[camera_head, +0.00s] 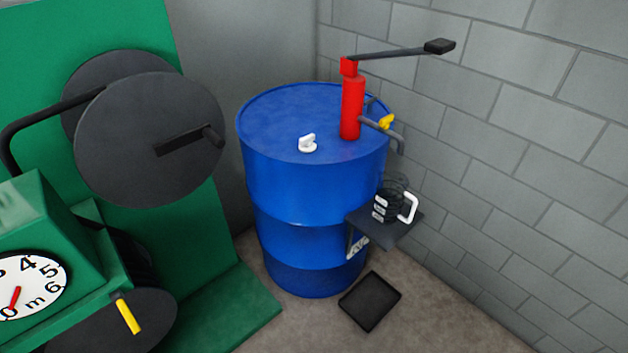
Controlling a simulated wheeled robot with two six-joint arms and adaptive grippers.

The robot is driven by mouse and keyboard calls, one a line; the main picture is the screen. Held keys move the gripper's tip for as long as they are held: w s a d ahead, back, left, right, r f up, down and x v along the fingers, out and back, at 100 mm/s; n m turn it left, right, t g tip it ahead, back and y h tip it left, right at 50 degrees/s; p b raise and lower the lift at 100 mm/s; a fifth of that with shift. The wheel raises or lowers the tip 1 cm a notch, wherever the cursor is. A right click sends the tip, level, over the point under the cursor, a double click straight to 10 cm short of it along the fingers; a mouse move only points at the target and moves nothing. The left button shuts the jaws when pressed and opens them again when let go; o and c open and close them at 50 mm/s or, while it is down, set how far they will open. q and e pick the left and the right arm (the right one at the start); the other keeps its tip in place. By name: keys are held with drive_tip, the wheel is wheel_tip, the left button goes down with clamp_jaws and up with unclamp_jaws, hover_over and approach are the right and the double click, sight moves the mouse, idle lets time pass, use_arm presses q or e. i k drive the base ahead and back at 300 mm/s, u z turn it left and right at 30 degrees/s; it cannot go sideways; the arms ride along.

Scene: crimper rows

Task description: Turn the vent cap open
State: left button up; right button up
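The vent cap (307,143) is a small white knob on the flat top of a blue drum (310,190). It sits near the front of the lid, left of a red hand pump (353,108). The pump has a black lever (400,51) raised to the right, a spout and a yellow valve handle (387,121). Nothing touches the cap. Neither of my grippers shows in the head view.
A clear jug (388,203) with a white handle stands on a dark shelf (385,230) at the drum's right side. A black tray (370,301) lies on the floor. A green machine (235,305) with dark discs and a dial (32,285) fills the left. A grey block wall (500,150) stands behind.

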sight(305, 144)
drive_tip(key=z, duration=0.1)
drive_tip(key=k, duration=0.35)
drive_tip(key=z, duration=0.3)
drive_tip(key=i, duration=0.9)
drive_tip(key=z, duration=0.6)
